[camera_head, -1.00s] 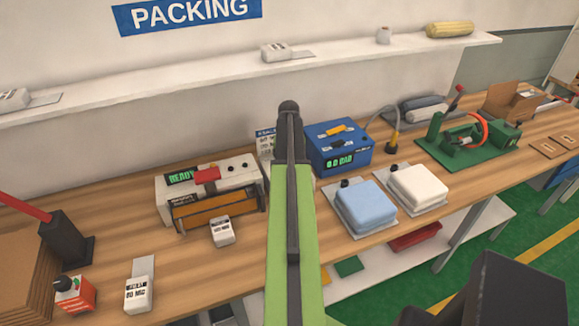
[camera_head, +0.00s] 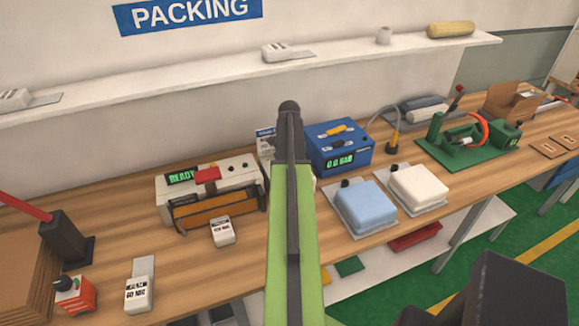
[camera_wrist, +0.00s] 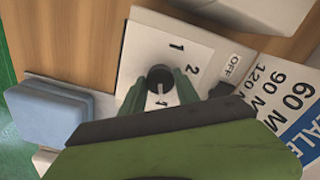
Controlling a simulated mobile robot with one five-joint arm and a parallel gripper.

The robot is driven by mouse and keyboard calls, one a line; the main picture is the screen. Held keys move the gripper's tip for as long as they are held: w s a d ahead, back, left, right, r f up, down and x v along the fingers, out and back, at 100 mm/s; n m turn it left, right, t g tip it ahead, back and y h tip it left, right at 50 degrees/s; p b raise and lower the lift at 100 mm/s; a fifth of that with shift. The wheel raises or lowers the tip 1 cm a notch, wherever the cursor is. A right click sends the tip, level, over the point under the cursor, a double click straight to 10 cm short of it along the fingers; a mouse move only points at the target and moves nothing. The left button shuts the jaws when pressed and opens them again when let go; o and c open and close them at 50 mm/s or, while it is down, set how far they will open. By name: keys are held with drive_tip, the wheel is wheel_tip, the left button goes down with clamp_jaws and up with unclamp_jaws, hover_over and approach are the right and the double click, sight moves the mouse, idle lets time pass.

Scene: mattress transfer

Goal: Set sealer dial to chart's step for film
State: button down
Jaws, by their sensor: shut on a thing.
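My gripper (camera_wrist: 160,92) is shut on a black round dial (camera_wrist: 159,74) in the wrist view, with one green finger on each side of it. The dial sits on a white panel (camera_wrist: 141,50) with the printed numbers 1 and 2 showing. The chart (camera_wrist: 287,103) at the right shows lines with 60, 90 and 120, partly cut off. In the head view my arm hides the dial and gripper; the chart (camera_head: 264,142) shows only in part.
A white machine (camera_head: 240,173) with a green READY display stands left of my arm. A blue box (camera_head: 340,157) with a green display stands to the right, behind blue (camera_head: 362,207) and white (camera_head: 419,184) pads. Small labelled white blocks (camera_head: 222,235) (camera_head: 138,297) lie at the front.

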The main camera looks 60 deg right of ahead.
drive_tip(key=shift+s, duration=0.2)
drive_tip(key=c, duration=0.9)
unclamp_jaws()
drive_tip(key=shift+d, duration=0.1)
drive_tip(key=shift+w, duration=0.1)
drive_tip(key=shift+r+p, duration=0.4)
drive_tip(key=shift+p, duration=0.05)
wheel_tip(320, 180, up, 17)
drive_tip(key=p, duration=1.6)
drive_tip(key=shift+f+p, duration=0.2)
drive_tip(key=shift+p, duration=0.1)
